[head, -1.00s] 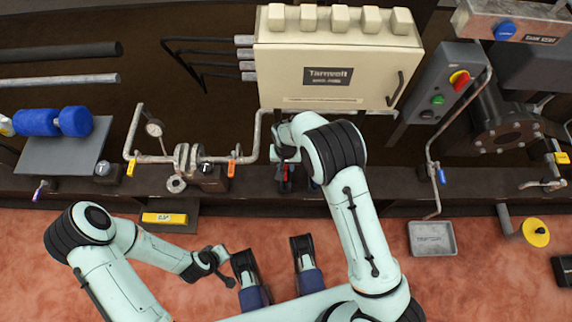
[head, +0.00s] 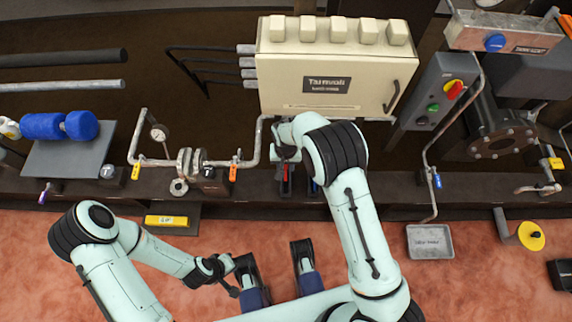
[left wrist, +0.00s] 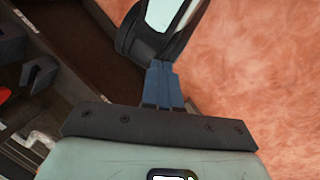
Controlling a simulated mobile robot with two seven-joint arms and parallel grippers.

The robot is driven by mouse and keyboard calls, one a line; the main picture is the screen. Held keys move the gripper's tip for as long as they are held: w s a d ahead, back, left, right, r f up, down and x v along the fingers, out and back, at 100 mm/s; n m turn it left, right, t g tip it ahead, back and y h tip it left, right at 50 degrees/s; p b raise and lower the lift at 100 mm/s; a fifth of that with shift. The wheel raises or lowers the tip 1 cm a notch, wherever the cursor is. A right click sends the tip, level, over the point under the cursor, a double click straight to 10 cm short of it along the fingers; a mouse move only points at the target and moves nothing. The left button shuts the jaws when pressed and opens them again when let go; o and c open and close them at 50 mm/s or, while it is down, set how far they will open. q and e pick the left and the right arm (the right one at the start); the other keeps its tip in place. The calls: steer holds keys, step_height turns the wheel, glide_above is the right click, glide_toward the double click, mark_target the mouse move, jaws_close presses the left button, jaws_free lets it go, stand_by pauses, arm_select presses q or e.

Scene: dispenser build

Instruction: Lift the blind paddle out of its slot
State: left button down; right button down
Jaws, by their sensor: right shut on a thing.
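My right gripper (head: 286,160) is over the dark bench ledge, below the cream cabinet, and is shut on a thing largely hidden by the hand. Directly under it is a small dark holder (head: 286,188) with red and black parts; I take this as the blind paddle's slot, but the paddle is not clear. A blue piece shows just to its right. My left gripper (head: 232,281) is low over the reddish floor, away from the ledge. In the left wrist view its blue fingers (left wrist: 161,84) lie side by side, shut, with nothing visible between them.
The cream cabinet (head: 330,84) stands behind the hand. A grey tray (head: 430,242) and a yellow disc (head: 531,236) are at right. The floor between is mostly clear.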

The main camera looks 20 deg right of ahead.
arm_select(q)
steer(key=shift+s+d+r, duration=0.2)
steer(key=shift+s+r, duration=0.2)
steer(key=shift+s, duration=0.1)
arm_select(e)
steer(key=shift+r, duration=0.5)
